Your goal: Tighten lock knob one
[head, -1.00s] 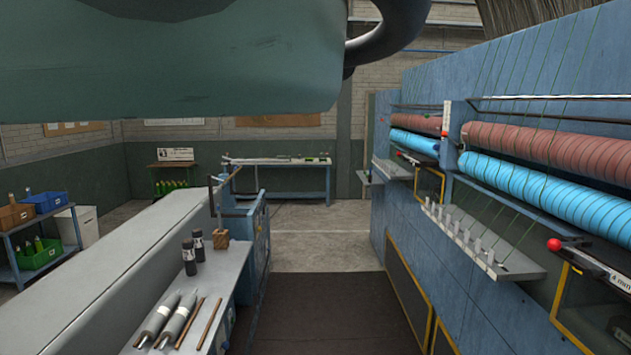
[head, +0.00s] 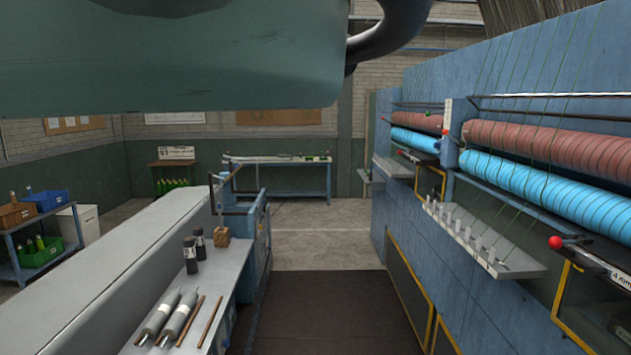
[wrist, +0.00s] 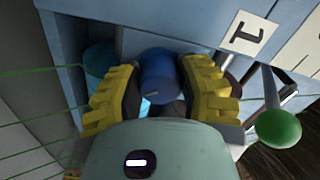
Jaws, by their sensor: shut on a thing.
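In the wrist view a dark blue round knob (wrist: 160,76) sits between the yellow-padded fingers of my gripper (wrist: 161,84). The fingers are shut on it, one on each side. A white plate marked 1 (wrist: 247,33) is on the light blue panel to the upper right of the knob. My gripper's body covers the lower part of this view. In the head view my gripper and the knob cannot be made out.
A lever with a green ball (wrist: 280,129) is right of my gripper. A teal cylinder (wrist: 99,60) and green strands are at left. The head view shows a blue machine (head: 440,240) with red and blue rolls, a red ball handle (head: 555,243), and a bench (head: 215,280) with tools.

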